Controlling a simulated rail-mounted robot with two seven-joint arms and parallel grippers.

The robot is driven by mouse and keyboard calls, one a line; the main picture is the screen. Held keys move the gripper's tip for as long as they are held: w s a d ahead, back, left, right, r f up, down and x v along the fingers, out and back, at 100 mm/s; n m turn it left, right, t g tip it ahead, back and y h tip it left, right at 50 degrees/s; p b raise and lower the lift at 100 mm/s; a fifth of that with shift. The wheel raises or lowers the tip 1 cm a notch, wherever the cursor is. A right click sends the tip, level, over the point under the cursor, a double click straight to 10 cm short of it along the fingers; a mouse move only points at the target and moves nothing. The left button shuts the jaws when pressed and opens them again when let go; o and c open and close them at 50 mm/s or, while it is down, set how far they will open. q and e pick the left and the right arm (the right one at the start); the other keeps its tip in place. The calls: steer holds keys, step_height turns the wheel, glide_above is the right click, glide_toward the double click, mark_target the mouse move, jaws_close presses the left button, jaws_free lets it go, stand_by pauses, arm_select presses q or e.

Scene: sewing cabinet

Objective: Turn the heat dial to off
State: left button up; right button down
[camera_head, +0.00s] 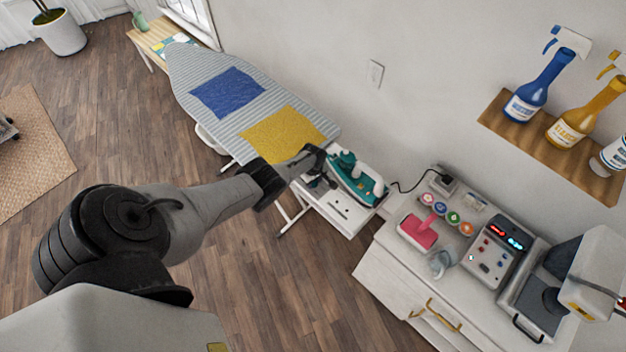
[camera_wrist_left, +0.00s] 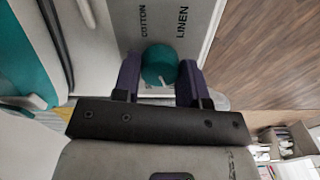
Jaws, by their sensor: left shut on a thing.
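The teal heat dial (camera_wrist_left: 158,62) shows in the left wrist view on a grey panel (camera_wrist_left: 190,45) printed with COTTON and LINEN. My left gripper (camera_wrist_left: 159,70) is shut on the dial, one dark purple finger on each side. A short white mark on the dial's lower edge points toward the gripper, away from those two words. An OFF label is not visible. In the head view my left gripper (camera_head: 322,176) is at the white iron stand (camera_head: 345,218), beside the teal and white iron (camera_head: 350,180), and hides the dial. My right gripper is out of view.
The striped ironing board (camera_head: 205,95) carries a blue cloth (camera_head: 228,92) and a yellow cloth (camera_head: 283,135). A white cabinet (camera_head: 385,282) at right holds sewing items and a control box (camera_head: 495,250). A shelf (camera_head: 545,140) with spray bottles is on the wall. The floor at left is mostly clear.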

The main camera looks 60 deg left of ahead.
arm_select(q)
steer(key=shift+n, duration=0.9)
steer(key=o, duration=0.9)
steer(key=shift+r, duration=0.15)
